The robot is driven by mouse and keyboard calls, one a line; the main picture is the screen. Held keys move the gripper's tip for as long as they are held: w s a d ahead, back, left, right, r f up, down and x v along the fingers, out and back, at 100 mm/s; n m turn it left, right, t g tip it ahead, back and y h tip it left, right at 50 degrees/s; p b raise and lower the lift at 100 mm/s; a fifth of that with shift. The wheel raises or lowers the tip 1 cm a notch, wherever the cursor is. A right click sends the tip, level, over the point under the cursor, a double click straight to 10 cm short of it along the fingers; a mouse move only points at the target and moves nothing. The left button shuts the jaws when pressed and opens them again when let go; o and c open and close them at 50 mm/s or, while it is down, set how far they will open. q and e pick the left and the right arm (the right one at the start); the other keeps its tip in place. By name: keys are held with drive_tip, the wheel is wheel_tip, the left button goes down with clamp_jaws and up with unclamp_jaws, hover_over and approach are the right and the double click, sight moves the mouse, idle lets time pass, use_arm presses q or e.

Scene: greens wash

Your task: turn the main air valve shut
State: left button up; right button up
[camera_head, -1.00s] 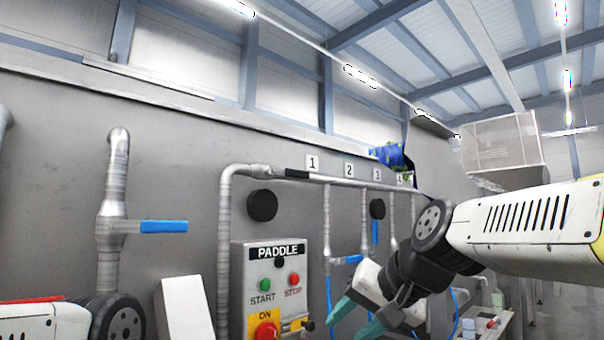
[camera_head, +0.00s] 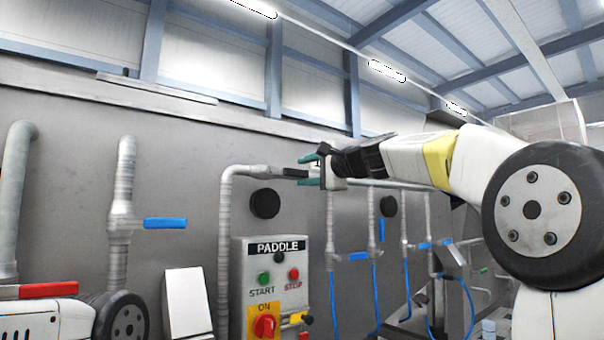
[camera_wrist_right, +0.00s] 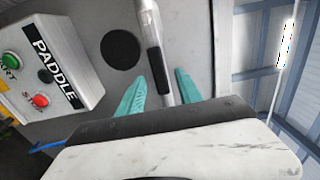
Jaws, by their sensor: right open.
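The main air valve (camera_head: 266,171) sits at the elbow of the grey pipe on the wall. Its black lever (camera_head: 290,172) points right, along the pipe. My right gripper (camera_head: 309,170) is at the lever's free end, with its teal fingers open, one above and one below it. In the right wrist view the lever (camera_wrist_right: 155,65) lies between the open fingertips (camera_wrist_right: 160,78). A gap shows beside each finger, so it is not gripped. My left gripper is out of view; only part of my left arm shows at the lower left.
The paddle control box (camera_head: 270,285) is below the valve. A blue-lever valve (camera_head: 165,223) and a red lever (camera_head: 48,290) are on pipes to the left. Several drop pipes with blue levers (camera_head: 358,256) and hoses hang below my right arm. A round black disc (camera_head: 265,204) is on the wall.

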drive_tip(key=shift+x, duration=0.8)
clamp_jaws()
idle(0.9)
